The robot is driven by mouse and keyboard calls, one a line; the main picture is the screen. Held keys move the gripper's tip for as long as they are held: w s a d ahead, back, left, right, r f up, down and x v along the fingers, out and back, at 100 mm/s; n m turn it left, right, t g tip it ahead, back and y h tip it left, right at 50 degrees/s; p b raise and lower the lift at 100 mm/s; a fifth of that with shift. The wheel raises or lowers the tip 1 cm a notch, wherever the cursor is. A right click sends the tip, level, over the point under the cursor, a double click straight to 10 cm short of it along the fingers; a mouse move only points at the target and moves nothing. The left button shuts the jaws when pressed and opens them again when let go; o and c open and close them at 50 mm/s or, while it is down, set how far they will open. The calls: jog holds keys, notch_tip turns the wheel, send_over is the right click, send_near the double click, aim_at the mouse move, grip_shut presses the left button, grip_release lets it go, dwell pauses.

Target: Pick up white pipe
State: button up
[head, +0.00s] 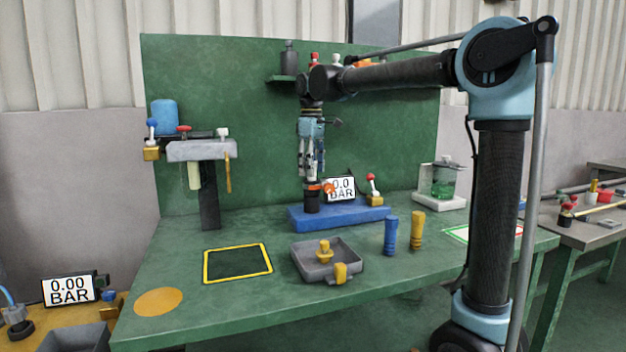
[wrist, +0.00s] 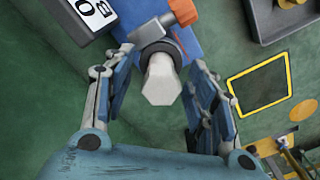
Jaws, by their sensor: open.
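A white pipe (wrist: 159,82), with a faceted end, points up toward the wrist camera. My gripper (wrist: 160,68) is open, with one finger on each side of the pipe and visible gaps between. In the head view my gripper (head: 312,170) points down just above the black holder with its orange band (head: 312,196) on the blue base (head: 340,216). There the fingers largely hide the pipe. I cannot tell how far down the fingers reach along it.
A gauge display (head: 340,189) and a red-handled valve (head: 373,188) stand close by on the base. A grey tray (head: 298,262) with brass parts, blue and yellow cylinders (head: 390,235), and a yellow-bordered square (head: 237,263) are in front. The green back panel (head: 240,100) stands behind.

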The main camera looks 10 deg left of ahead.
jog(key=shift+f, duration=0.6)
grip_shut()
